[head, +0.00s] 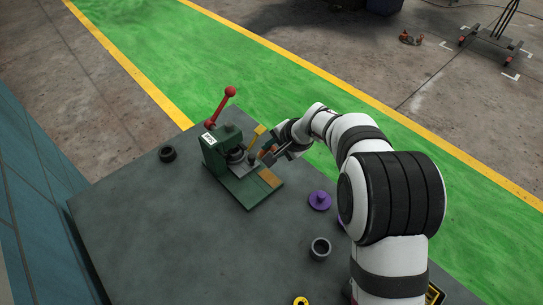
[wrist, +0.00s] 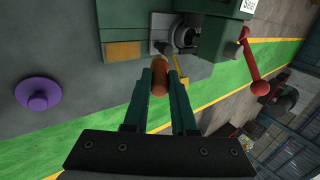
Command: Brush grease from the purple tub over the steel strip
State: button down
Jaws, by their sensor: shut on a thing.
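My gripper (head: 270,156) is shut on a brown wooden handle, likely the brush (wrist: 159,80), at the front of the green machine (head: 225,150). The fingers also show in the wrist view (wrist: 167,76), with the handle between them; the brush's far end is hard to make out. Just beyond it are a grey steel plate (wrist: 163,27), perhaps the strip, and a round drum (wrist: 184,37); I cannot tell whether the brush touches either. A purple knobbed lid (head: 319,202) lies on the table, also in the wrist view (wrist: 38,93). Another purple piece, possibly the tub (head: 341,224), is mostly hidden behind my arm.
The machine has a red lever (head: 222,105), a yellow tab (head: 256,135) and a tan pad (head: 269,178). A dark cup (head: 320,250), a black ring (head: 167,154) and a yellow ring (head: 301,300) are on the grey table (head: 170,240). The table's left front is clear.

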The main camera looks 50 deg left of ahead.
jog(key=shift+r, duration=1.5)
jog(key=shift+w+d, duration=0.1)
jog(key=w+d+r, duration=0.2)
jog(key=w+d, duration=0.1)
jog(key=d, duration=0.6)
jog(key=w+d+r, duration=0.2)
jog(key=w+d, duration=0.2)
jog(key=d, duration=0.4)
jog(key=w+d+r, duration=0.3)
jog(key=d, duration=0.6)
jog(key=s+d+r, duration=0.2)
jog(key=d, duration=0.5)
jog(key=s+d+r, duration=0.2)
jog(key=d, duration=0.5)
jog(key=s+d+r, duration=0.2)
jog(key=d, duration=0.6)
jog(key=shift+s+r, duration=0.3)
